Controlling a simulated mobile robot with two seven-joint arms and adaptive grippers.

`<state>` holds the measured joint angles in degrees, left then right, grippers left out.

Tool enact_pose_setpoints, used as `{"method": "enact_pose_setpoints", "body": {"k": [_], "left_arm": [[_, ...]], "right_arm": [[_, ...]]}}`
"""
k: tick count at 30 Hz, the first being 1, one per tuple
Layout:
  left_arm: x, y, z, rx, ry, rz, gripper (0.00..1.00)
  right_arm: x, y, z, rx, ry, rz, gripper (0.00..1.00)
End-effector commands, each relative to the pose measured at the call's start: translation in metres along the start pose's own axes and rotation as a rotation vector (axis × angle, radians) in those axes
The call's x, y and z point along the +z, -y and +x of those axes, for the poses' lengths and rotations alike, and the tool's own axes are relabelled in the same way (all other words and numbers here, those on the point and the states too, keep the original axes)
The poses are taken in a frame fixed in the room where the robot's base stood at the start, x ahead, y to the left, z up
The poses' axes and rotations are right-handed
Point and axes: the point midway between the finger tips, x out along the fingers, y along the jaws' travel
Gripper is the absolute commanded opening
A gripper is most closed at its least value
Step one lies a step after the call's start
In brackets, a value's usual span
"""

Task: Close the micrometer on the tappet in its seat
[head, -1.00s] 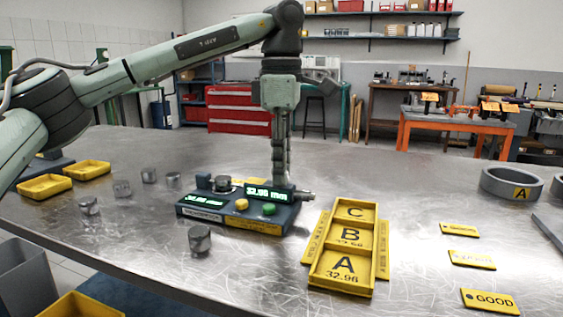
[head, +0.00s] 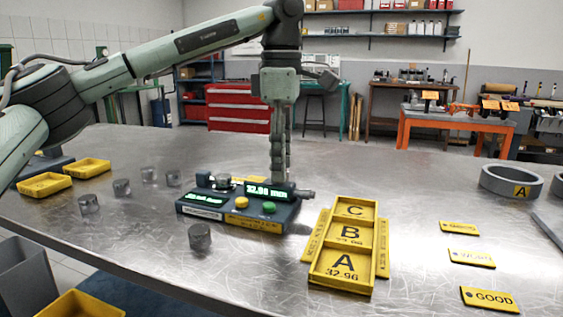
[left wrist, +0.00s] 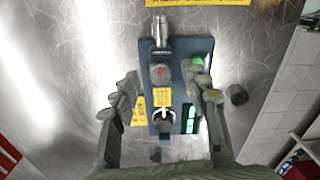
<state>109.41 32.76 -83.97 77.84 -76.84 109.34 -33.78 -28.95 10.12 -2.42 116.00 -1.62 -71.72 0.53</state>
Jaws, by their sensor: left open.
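The micrometer (head: 240,216) is a dark blue bench unit with a lit green display reading 32.96 mm. It has a yellow and a green button and a silver thimble (head: 305,195) at its right end. A metal tappet (head: 222,182) appears to sit in the seat on its back left part; the exact contact is hard to see. My left gripper (head: 281,178) points down just behind the display. The left wrist view shows its fingers apart (left wrist: 165,98), one on each side of the micrometer (left wrist: 165,85), with nothing clearly held. My right gripper is out of view.
Several loose tappets (head: 200,236) stand on the metal table left of the micrometer. A yellow A-B-C tray (head: 312,272) lies to the right, with yellow label plates (head: 490,299) and a grey ring (head: 511,182) beyond. Yellow bins (head: 44,185) stand at the left.

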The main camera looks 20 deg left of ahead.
Motion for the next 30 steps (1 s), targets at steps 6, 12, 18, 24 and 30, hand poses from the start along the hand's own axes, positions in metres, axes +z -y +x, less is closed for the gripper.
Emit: {"method": "enact_pose_setpoints", "body": {"k": [6, 12, 18, 24, 30], "left_arm": [[0.002, 0.000, -0.043, 0.004, 0.003, 0.001, 0.45], [0.001, 0.000, -0.085, 0.006, 0.000, -0.001, 0.45], [0.001, 0.000, -0.109, 0.003, 0.000, 0.000, 0.45], [0.000, 0.001, -0.113, 0.001, 0.001, 0.002, 0.45], [0.000, 0.000, -0.113, 0.001, 0.001, 0.001, 0.45]], "right_arm": [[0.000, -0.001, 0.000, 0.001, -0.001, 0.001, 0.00], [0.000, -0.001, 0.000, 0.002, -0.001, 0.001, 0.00], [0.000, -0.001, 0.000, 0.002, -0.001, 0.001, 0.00], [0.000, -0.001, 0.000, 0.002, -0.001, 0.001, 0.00], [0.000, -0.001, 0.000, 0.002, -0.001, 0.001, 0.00]]}}
